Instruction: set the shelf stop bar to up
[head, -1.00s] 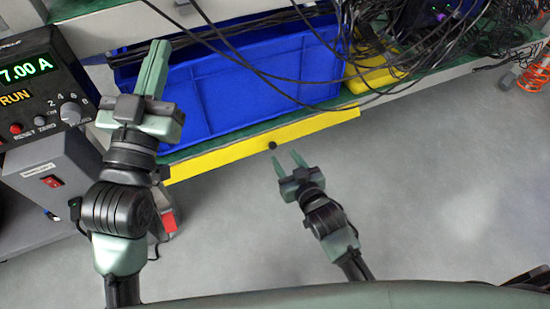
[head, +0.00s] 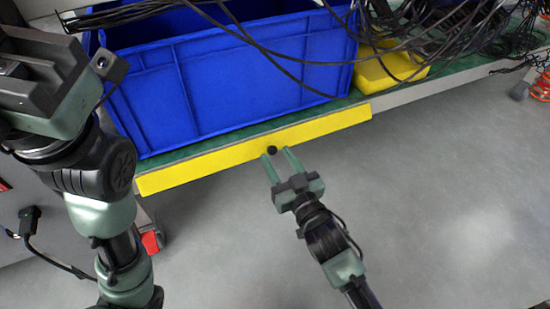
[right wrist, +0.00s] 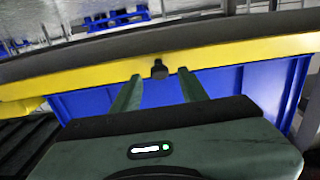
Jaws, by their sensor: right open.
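The shelf stop bar (head: 215,163) is a long yellow strip along the shelf's front edge, below the front of the blue crate. A small black knob (head: 272,150) sticks out of it; it also shows in the right wrist view (right wrist: 159,68). My right gripper (head: 278,152) is open, with one fingertip on each side of the knob. In the right wrist view a gap shows between the knob and each finger (right wrist: 159,76). My left gripper (head: 45,65) is large at the upper left, and its fingertips are not clearly visible.
A blue crate (head: 220,80) stands on the green-topped shelf (head: 345,103) behind the bar. A yellow bin (head: 390,68) sits to its right, with black cables (head: 460,40) hanging over both. The grey floor (head: 440,200) in front is clear.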

